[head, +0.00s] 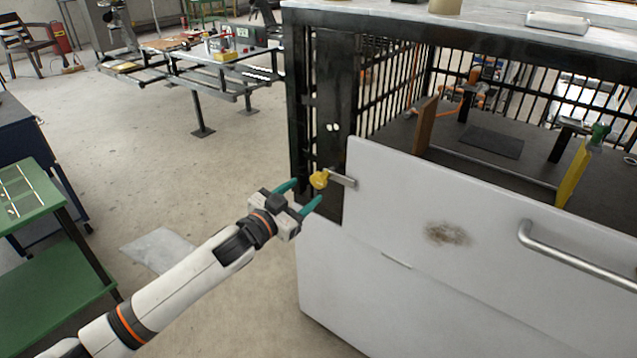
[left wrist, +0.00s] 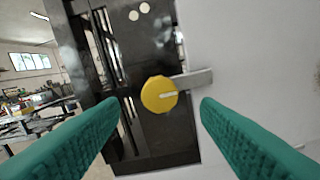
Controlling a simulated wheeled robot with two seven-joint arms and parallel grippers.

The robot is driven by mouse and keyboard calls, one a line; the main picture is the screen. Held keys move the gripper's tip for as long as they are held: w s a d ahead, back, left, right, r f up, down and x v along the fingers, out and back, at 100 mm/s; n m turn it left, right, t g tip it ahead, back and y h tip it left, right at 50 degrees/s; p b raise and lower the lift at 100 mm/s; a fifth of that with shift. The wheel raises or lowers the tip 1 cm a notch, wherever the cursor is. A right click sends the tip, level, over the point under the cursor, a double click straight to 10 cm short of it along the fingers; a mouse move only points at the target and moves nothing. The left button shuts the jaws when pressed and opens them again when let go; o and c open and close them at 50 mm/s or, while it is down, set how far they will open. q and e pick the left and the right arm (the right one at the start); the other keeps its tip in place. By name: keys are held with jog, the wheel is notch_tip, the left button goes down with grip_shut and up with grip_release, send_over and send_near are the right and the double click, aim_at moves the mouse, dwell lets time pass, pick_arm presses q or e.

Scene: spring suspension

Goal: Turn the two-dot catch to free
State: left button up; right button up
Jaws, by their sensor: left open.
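The two-dot catch (head: 320,179) is a yellow round knob with a grey metal bar (head: 342,180) reaching right over the edge of the white panel (head: 400,210). Two white dots (head: 333,127) mark the dark post above it. In the left wrist view the yellow knob (left wrist: 159,94) sits between the fingers, farther ahead, with a pale line on its face pointing right along the bar (left wrist: 196,81). My left gripper (head: 300,196) is open, its teal fingers (left wrist: 160,120) to either side of the knob and holding nothing. My right gripper is not in view.
The white panel has a curved metal handle (head: 575,256) and a brown smudge (head: 447,234). Black bars and a dark post (head: 335,90) stand beside and above it. A green shelf cart (head: 40,230) is at left. Open floor lies between.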

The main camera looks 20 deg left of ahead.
aim_at(316, 183)
pick_arm(q)
jog(key=x, duration=0.6)
jog(key=shift+w, duration=0.4)
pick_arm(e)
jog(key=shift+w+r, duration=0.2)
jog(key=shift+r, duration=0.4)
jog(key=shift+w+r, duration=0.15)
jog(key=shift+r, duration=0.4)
pick_arm(q)
grip_shut()
jog(key=shift+d, duration=0.1)
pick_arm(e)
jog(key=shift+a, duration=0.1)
